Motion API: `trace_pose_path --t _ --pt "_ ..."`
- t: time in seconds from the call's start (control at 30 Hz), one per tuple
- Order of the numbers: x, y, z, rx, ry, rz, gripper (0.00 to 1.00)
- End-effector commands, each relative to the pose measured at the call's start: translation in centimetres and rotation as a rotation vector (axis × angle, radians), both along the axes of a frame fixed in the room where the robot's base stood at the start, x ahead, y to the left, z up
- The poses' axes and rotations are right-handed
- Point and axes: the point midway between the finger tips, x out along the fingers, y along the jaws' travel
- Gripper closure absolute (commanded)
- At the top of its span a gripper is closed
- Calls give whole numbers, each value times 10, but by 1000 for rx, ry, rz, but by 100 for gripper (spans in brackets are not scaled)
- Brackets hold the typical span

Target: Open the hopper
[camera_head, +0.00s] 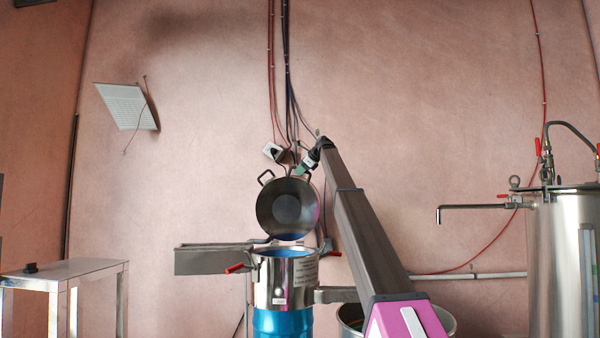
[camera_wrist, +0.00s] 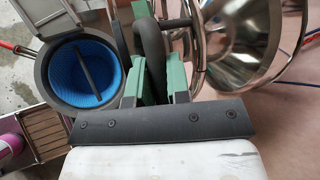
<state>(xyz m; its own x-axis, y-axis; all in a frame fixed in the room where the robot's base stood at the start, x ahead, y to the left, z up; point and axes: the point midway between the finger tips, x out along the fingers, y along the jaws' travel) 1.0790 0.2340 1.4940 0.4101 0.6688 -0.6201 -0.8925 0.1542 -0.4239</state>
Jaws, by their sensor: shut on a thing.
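The hopper (camera_head: 285,278) is a shiny metal cylinder on a blue lower part, at the centre of the head view. Its round mouth is uncovered. In the wrist view its blue inside (camera_wrist: 82,75) shows at left, crossed by a dark bar. A round, dish-shaped metal lid (camera_head: 287,208) with two loop handles stands tilted up above the hopper's rear. It also shows in the wrist view (camera_wrist: 240,40), at upper right. My gripper (camera_head: 302,170) is at the lid's upper right handle. Its green fingers (camera_wrist: 153,62) are shut on the dark handle (camera_wrist: 151,45).
A grey trough (camera_head: 212,261) reaches left from the hopper, beside a red-handled lever (camera_head: 236,267). A metal table (camera_head: 68,268) stands at far left. A tall steel tank (camera_head: 565,260) with a spout stands at right. Cables (camera_head: 287,80) hang down the wall behind the lid.

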Motion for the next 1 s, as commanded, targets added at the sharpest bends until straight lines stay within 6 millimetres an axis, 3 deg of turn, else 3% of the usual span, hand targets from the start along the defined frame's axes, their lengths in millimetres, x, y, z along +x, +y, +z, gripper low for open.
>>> trace_pose_path --t 0.03,0.07,0.13,0.67,1.0 --pt "-1 0 -1 -3 -1 5 100" --pt "-1 0 -1 -3 -1 5 80" --pt "-1 0 -1 -2 0 4 58" --pt "-5 -7 5 -1 1 3 58" --pt "-27 -44 39 -2 0 1 58"
